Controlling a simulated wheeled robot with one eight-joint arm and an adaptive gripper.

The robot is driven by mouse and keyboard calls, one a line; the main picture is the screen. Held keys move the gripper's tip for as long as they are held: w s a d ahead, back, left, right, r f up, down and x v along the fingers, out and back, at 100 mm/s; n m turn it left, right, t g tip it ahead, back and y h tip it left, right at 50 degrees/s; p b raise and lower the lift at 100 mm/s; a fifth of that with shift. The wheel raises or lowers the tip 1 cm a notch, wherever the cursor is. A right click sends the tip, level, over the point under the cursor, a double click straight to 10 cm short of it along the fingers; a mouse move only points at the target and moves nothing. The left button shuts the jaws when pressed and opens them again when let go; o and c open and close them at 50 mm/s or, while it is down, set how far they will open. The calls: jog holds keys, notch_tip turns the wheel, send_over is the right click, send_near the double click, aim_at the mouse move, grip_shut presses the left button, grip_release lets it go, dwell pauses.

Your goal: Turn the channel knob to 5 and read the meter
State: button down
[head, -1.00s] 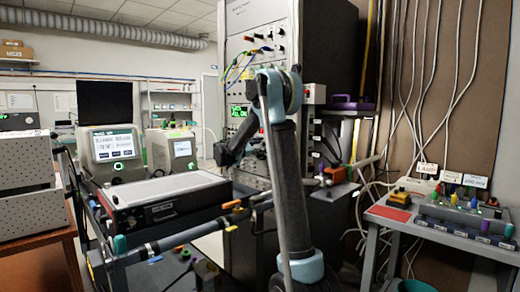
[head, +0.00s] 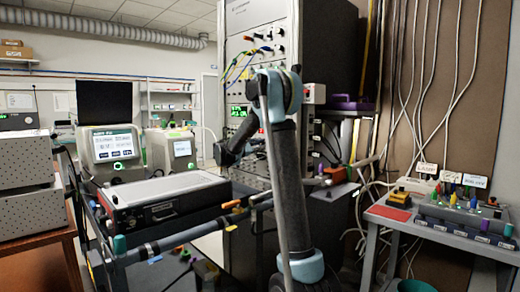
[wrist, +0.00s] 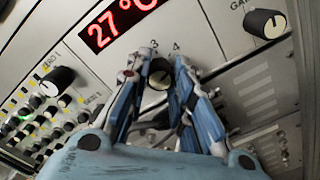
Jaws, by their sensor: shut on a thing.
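In the wrist view, my gripper (wrist: 160,82) has its two blue fingers on either side of a small dark knob (wrist: 159,74) and is shut on it. The panel around this knob shows the numerals 3 and 4 above it; the other marks are hidden by the fingers or too small to read. A red display (wrist: 118,18) above reads 27 °C. In the head view, my arm stands in front of the tall instrument rack (head: 262,22) and hides the knob. A green display (head: 239,111) on the rack is too small to read.
In the wrist view, a GAIN knob (wrist: 266,23) is at upper right, and another large black knob (wrist: 57,80) and several small connectors are at left. In the head view, cables hang at right above a grey table (head: 375,222). A dark case (head: 165,210) lies at left.

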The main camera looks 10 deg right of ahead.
jog(key=shift+s+f+m, duration=0.1)
jog(key=shift+f+m, duration=0.05)
jog(key=shift+m, duration=3.55)
jog(key=c, duration=1.4)
grip_release()
jog(key=shift+o, duration=0.2)
jog(key=shift+a, duration=0.1)
jog(key=v, duration=1.1)
jog(key=shift+s+a, duration=0.25)
jog(key=shift+a, duration=0.05)
